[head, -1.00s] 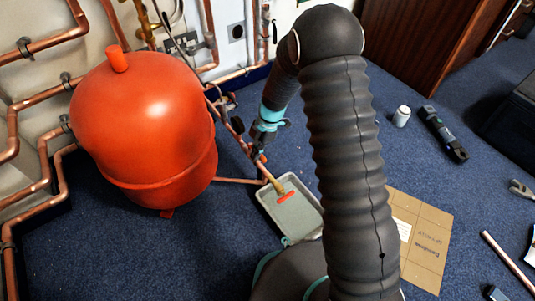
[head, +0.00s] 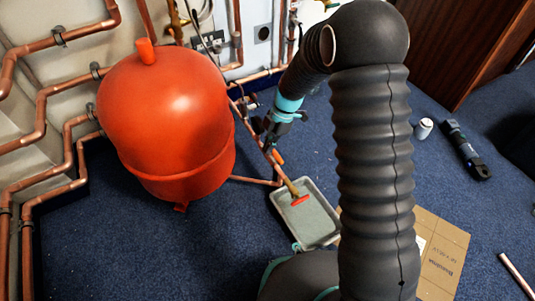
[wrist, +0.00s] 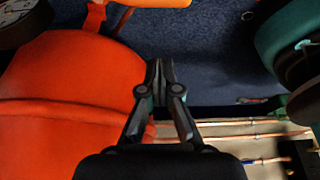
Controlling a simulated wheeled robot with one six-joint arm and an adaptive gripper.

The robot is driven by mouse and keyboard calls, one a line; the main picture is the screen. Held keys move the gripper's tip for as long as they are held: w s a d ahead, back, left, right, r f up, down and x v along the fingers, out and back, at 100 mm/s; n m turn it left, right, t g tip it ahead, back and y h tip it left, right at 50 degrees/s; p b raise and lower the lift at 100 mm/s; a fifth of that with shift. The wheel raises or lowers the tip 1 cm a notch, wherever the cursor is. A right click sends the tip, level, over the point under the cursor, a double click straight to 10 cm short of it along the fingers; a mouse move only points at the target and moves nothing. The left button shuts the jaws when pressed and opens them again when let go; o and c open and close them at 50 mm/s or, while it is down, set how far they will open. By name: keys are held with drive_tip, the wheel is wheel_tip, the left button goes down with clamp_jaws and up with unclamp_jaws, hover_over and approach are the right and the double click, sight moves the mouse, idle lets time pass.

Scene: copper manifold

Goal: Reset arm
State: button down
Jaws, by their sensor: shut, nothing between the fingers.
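My gripper (head: 268,143) hangs at the end of my dark ribbed arm, just right of the red tank and close to the copper pipework in the head view. In the wrist view my gripper (wrist: 160,70) has its two fingers together, with nothing held between them. The red tank (head: 165,115) stands on the blue carpet and also fills the left of the wrist view (wrist: 75,85). The exact gap between the fingertips and the pipes cannot be told.
A grey tray (head: 312,220) with a red-handled item sits on the floor below the gripper. A cardboard sheet (head: 445,255) lies partly behind my arm. A white can (head: 424,128) and a dark tool (head: 466,150) lie at right. Carpet (head: 120,245) is clear at front left.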

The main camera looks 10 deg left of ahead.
drive_tip(key=v, duration=0.4)
drive_tip(key=shift+r, duration=0.35)
drive_tip(key=s+d+r+m+t+h+p, duration=0.1)
drive_tip(key=s+d+r+m+t+p, duration=0.1)
drive_tip(key=s+d+r+m, duration=0.5)
drive_tip(key=s+d+r+m+t+h+p, duration=0.1)
drive_tip(key=s+d+r+m+t+p, duration=0.2)
drive_tip(key=s+d+r+m, duration=0.4)
drive_tip(key=s+d+r+m+t+h+p, duration=0.1)
drive_tip(key=s+d+r+m+t+p, duration=0.2)
drive_tip(key=r, duration=1.6)
drive_tip(key=s+d+m+p, duration=0.1)
drive_tip(key=s+d+m, duration=0.3)
drive_tip(key=s+m, duration=0.4)
drive_tip(key=shift+r+m+p, duration=0.2)
drive_tip(key=shift+m+p, duration=0.1)
drive_tip(key=shift+p, duration=0.05)
